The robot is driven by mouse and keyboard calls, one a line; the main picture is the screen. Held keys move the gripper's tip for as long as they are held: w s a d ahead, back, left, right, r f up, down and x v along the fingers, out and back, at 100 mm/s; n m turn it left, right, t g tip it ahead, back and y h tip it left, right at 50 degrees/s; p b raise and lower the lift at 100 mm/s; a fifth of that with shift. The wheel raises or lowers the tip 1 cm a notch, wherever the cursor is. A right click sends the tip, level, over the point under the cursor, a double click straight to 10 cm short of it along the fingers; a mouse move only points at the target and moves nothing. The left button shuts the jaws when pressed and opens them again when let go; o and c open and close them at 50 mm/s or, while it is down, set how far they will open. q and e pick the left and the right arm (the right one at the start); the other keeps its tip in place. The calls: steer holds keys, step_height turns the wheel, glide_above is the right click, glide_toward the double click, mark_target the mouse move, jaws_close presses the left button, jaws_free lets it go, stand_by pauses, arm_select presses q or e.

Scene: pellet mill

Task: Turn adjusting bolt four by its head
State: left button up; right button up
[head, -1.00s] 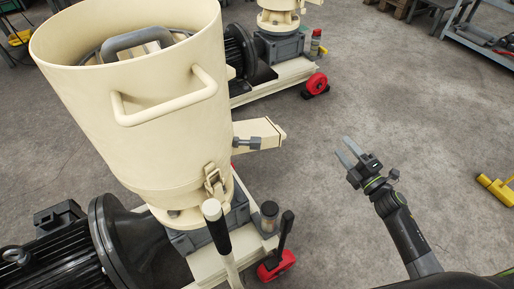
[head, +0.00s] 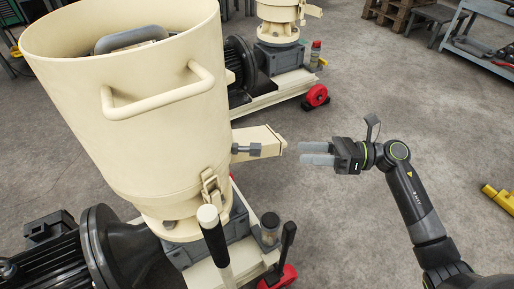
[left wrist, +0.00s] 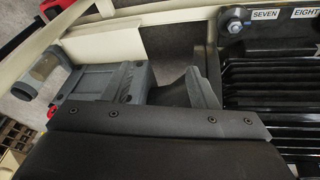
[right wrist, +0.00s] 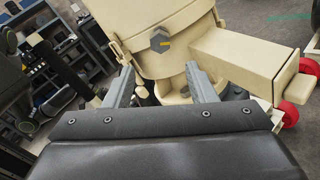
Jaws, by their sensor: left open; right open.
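A grey hex-headed bolt (head: 247,150) sits on the side of the cream mill by its spout. I cannot read a number on it. My left gripper (left wrist: 165,82) is open, seen only in the left wrist view.
The cream spout (head: 262,138) juts out beside the bolt. A black-gripped lever (head: 213,235) stands in front of the mill. In the left wrist view, labels SEVEN and EIGHT (left wrist: 302,14) sit by a bolt head (left wrist: 236,18). Open floor lies right of the mill.

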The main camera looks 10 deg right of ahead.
mark_target(257, 150)
arm_select(q)
steer(key=shift+f, duration=0.15)
arm_select(e)
steer(key=x, duration=1.2)
steer(key=shift+w+a, duration=0.1)
steer(key=shift+a, duration=0.2)
steer(key=shift+c, duration=0.3)
steer(key=c, duration=0.9)
